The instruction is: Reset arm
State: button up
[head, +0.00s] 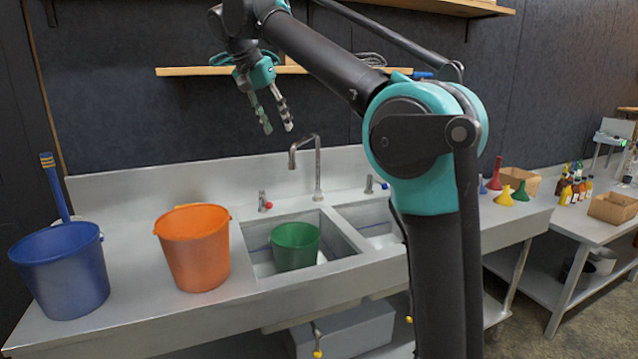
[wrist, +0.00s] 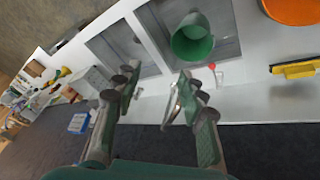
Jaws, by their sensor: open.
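My gripper (head: 277,116) is open and empty, raised above the sink counter with its fingers pointing down in the head view. In the wrist view my gripper (wrist: 155,108) shows two spread fingers with nothing between them. My arm rises in front of the counter and hides part of the right basin. A green bucket (head: 295,246) stands in the left sink basin, well below my gripper; it also shows in the wrist view (wrist: 192,45).
An orange bucket (head: 193,250) and a blue bucket (head: 63,273) stand on the counter at left. The faucet (head: 317,165) rises behind the sink. A wooden shelf (head: 200,71) is on the wall near my gripper. Funnels, including a yellow one (head: 504,196), and bottles stand at right.

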jog(key=s+d+f+n+y, duration=0.1)
jog(key=d+f, duration=0.8)
jog(key=f, duration=0.3)
jog(key=d+f+n+y, duration=0.1)
jog(key=d+f, duration=0.7)
jog(key=f, duration=0.4)
jog(key=s+d+f, duration=0.6)
jog(key=s+f, duration=0.4)
jog(key=f, duration=0.2)
jog(key=s+d+f+n+y, duration=0.1)
jog(key=s+d+f, duration=0.6)
jog(key=s+f, duration=0.4)
notch_tip(320, 180, down, 2)
jog(key=shift+f+n+t+y, duration=0.1)
jog(key=shift+n+t+y, duration=0.2)
